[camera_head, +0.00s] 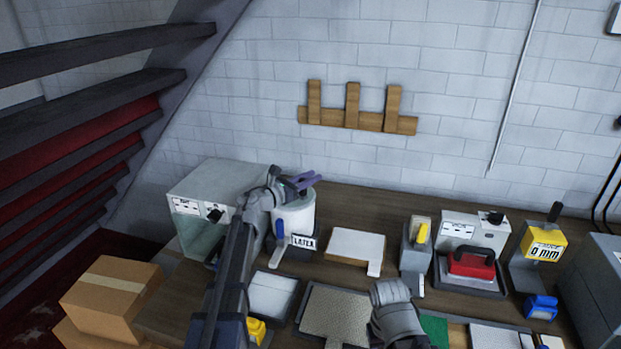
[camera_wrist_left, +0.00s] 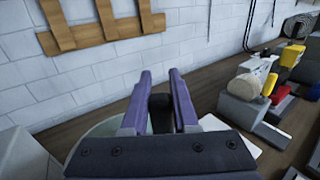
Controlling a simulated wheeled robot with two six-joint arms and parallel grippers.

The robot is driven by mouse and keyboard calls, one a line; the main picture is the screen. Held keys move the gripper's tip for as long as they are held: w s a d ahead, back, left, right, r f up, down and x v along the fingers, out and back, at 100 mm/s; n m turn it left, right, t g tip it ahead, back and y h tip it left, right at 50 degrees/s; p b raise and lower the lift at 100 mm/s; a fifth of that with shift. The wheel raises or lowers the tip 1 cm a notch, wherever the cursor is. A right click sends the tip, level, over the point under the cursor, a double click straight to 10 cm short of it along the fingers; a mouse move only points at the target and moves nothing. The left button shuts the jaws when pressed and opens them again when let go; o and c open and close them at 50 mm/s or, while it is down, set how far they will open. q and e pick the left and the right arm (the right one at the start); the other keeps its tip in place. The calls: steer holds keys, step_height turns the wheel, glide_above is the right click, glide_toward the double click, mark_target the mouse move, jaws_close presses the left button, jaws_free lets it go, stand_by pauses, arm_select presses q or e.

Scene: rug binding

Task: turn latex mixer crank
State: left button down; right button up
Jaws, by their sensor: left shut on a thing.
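The latex mixer is a white drum (camera_head: 294,220) with a LATEX label, standing at the back of the bench in the head view. Its round top (camera_wrist_left: 105,128) shows partly below my fingers in the left wrist view. My left gripper (camera_head: 312,180) is over the drum's top. Its purple fingers (camera_wrist_left: 159,100) are on either side of a dark upright crank handle (camera_wrist_left: 160,112) and shut on it. The rest of the crank is hidden by the gripper. A grey part of my right arm shows at the bottom of the head view, but its fingers do not.
A grey-white box machine (camera_head: 222,185) stands left of the mixer. A white block (camera_head: 355,246) lies to the right, then a yellow-handled device (camera_head: 417,240) and a red-handled press (camera_head: 470,264). Cardboard boxes (camera_head: 110,295) are at lower left. A wooden rack (camera_head: 357,118) hangs on the wall.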

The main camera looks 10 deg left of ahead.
arm_select(q)
steer(key=shift+s+a+m+g+h, duration=0.2)
steer(key=shift+m+g+h, duration=0.3)
steer(key=shift+h, duration=0.2)
steer(key=shift+s+d+m+g+h, duration=0.15)
steer(key=shift+s+m+g+h, duration=0.1)
steer(key=shift+m+g+h, duration=0.05)
steer(key=c, duration=0.7)
jaws_free()
steer(key=shift+v, duration=3.95)
